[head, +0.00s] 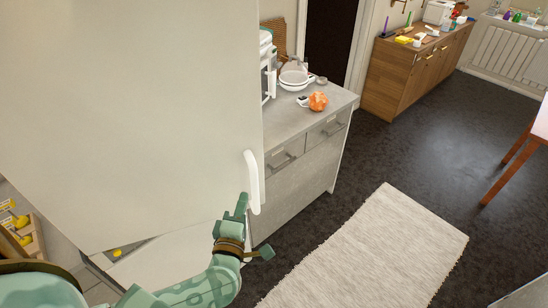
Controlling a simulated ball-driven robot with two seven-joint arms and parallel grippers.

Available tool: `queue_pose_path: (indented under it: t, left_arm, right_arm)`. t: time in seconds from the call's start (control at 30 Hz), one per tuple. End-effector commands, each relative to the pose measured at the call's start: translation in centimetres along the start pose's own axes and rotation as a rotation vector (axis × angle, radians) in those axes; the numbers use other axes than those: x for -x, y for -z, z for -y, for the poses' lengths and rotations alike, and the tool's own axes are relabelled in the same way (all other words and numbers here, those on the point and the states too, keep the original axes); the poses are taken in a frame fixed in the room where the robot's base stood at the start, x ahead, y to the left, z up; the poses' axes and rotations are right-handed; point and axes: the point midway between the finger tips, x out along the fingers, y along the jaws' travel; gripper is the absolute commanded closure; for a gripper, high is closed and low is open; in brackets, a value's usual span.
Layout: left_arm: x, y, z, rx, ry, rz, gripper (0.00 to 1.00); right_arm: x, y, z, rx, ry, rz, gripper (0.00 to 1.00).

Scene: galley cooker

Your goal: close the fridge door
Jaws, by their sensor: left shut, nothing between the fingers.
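The white fridge door (130,110) fills the left of the head view, and its lower edge slants. Its white upright handle (254,182) is near the door's right edge. My left gripper (241,203) is shut and empty, its tip pointing up just left of the handle's lower end, in front of the door. I cannot tell whether it touches the door or handle. Below the door's lower edge a grey strip with a small yellow spot and a white panel show. How far the door stands open is hard to tell. My right gripper is not in view.
A grey counter (310,160) with drawers, white bowls (293,78) and an orange object (318,101) stands right of the door. A pale rug (375,250) lies on the dark floor. A wooden cabinet (400,80) is at the back. Open floor lies at right.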

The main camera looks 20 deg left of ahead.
Motion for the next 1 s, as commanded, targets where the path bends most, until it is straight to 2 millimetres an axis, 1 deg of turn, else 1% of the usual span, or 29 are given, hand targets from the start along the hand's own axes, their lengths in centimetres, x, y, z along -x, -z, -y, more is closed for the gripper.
queue_pose_path:
  t: [0.07, 0.17, 0.27, 0.33, 0.47, 0.7, 0.8, 0.9, 1.0]
  left_arm:
    - [0.1, 0.9, 0.3, 0.063, 0.042, -0.06, 1.0]
    - [0.1, 1.8, 0.9, 0.09, 0.071, -0.108, 1.0]
    - [-0.5, 2.1, 1.0, 0.086, 0.072, -0.122, 1.0]
    - [-1.3, 2.1, 1.0, 0.083, 0.07, -0.121, 1.0]
    - [-3.7, 2.4, 1.1, 0.081, 0.067, -0.12, 1.0]
    - [-8.9, 3.0, 1.5, 0.08, 0.067, -0.12, 1.0]
    - [-10.7, 3.2, 1.6, 0.08, 0.068, -0.12, 1.0]
    - [-12.1, 3.4, 1.8, 0.081, 0.069, -0.12, 1.0]
    - [-13.1, 3.5, 1.9, 0.081, 0.07, -0.119, 1.0]
  right_arm:
    - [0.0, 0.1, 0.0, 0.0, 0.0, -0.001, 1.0]
    - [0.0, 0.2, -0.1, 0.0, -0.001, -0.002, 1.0]
    - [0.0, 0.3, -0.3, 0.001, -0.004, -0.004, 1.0]
    - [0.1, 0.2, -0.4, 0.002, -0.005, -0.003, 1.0]
    - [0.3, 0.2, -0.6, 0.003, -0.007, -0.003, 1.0]
    - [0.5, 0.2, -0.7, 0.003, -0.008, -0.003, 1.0]
    - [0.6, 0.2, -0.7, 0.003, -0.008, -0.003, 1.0]
    - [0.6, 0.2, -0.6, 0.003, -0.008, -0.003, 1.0]
    - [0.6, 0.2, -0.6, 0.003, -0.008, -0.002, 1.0]
